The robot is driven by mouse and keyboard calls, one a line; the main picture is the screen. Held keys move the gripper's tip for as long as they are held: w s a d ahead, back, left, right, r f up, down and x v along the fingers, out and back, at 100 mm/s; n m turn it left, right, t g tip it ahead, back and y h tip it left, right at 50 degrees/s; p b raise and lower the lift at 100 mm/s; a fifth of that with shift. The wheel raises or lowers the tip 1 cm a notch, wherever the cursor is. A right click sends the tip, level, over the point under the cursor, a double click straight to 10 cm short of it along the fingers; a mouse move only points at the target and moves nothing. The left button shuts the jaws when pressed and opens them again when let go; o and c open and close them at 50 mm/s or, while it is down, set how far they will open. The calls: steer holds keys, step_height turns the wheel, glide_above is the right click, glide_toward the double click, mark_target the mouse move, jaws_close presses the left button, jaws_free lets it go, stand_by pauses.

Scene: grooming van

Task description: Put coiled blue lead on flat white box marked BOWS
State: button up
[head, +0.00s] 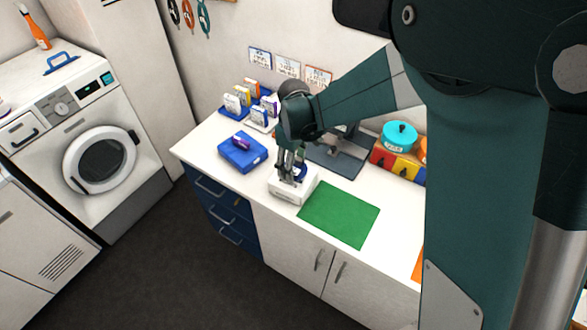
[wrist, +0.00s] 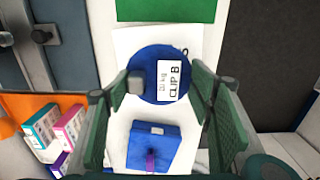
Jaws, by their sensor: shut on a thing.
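The coiled blue lead (wrist: 147,62) shows from above in the wrist view as a round blue shape with a white tag reading CLIP B. In the head view a bit of blue (head: 301,171) shows at my fingertips. My gripper (head: 290,178) points down and is shut on the lead, with a finger on either side of it in the wrist view (wrist: 172,88). The flat white box (head: 286,195) lies on the counter directly below; part of its top shows around the lead in the wrist view (wrist: 128,40). The lead hides most of its marking. I cannot tell whether the lead touches the box.
A green mat (head: 340,213) lies right of the white box. A blue box (head: 237,155) with a purple item (head: 242,142) on it stands to the left. Small cartons (head: 238,101) stand behind. A teal pot (head: 399,136) and coloured bins (head: 403,169) are at the back right.

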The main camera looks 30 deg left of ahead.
steer(key=shift+f, duration=1.05)
steer(key=shift+f, duration=0.15)
steer(key=o, duration=0.9)
steer(key=shift+o, duration=0.3)
step_height(320, 180, up, 12)
stand_by(0.5)
